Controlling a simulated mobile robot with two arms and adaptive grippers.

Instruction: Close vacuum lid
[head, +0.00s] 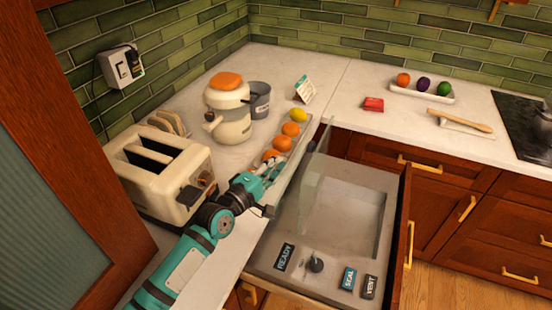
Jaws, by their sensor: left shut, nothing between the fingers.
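The vacuum drawer (285,287) is pulled out of the counter, with a grey top and a recessed chamber (345,220). Its clear lid (318,160) stands raised, tilted up along the drawer's left side near the counter edge. The panel carries a READY label, a black knob (315,264), and SEAL and VENT buttons. My left gripper (274,166) is shut and empty, over the counter edge left of the lid. I cannot tell whether it touches the lid or the fruit behind it. My right gripper is not in view.
A cream toaster (150,180) stands left of my left arm. Oranges (282,144) and a lemon (299,115) lie along the counter edge near the gripper. A cream juicer (230,118) and grey cup (260,100) stand behind.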

